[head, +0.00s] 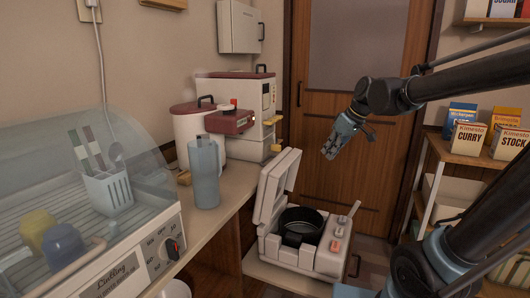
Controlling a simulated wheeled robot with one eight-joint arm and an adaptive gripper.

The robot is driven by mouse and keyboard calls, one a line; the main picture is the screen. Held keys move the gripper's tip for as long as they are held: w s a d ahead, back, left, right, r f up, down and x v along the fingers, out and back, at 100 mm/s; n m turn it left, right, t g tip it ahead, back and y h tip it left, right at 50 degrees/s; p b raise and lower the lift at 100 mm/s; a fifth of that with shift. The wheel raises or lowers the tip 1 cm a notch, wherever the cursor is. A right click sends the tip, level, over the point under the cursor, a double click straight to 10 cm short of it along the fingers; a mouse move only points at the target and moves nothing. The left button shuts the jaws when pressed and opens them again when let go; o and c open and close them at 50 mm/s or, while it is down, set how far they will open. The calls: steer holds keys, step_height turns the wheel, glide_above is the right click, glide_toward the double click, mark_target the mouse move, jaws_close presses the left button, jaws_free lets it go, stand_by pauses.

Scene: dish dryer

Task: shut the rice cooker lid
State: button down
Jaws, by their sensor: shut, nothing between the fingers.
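The rice cooker (320,258) is a white, boxy appliance with a dark round pot (300,227) inside, standing low beside the end of the counter. Its lid (277,186) stands raised, nearly upright, at the cooker's left back side. My gripper (327,155) is shut and empty. In the picture it appears above and to the right of the lid, in front of the brown door, and looks apart from the lid. Its exact depth relative to the lid is hard to tell.
The counter (217,219) to the left holds a blue pitcher (205,172), a dish dryer (140,243) and a red-and-white appliance (248,108). Shelves with boxes (468,139) stand at the right. A brown door (345,120) is behind.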

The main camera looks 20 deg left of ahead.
steer(key=w+a+r+n+g+y, duration=0.1)
steer(key=a+r+n, duration=0.2)
steer(key=a, duration=0.8)
steer(key=w+a+r+n+g+y, duration=0.1)
steer(key=a+r+n+y, duration=0.15)
steer(key=a, duration=0.85)
steer(key=w+x, duration=0.1)
steer(key=x, duration=1)
steer(key=shift+n+h, duration=0.25)
steer(key=shift+s+d+f, duration=0.1)
steer(key=shift+d+f, duration=0.1)
steer(key=shift+d, duration=0.45)
steer(key=shift+s+d+f, duration=0.15)
steer(key=shift+d+f, duration=0.1)
steer(key=shift+d, duration=0.4)
steer(key=shift+s+d+f, duration=0.1)
steer(key=shift+d+f, duration=0.1)
steer(key=shift+d, duration=0.5)
steer(key=shift+s, duration=0.1)
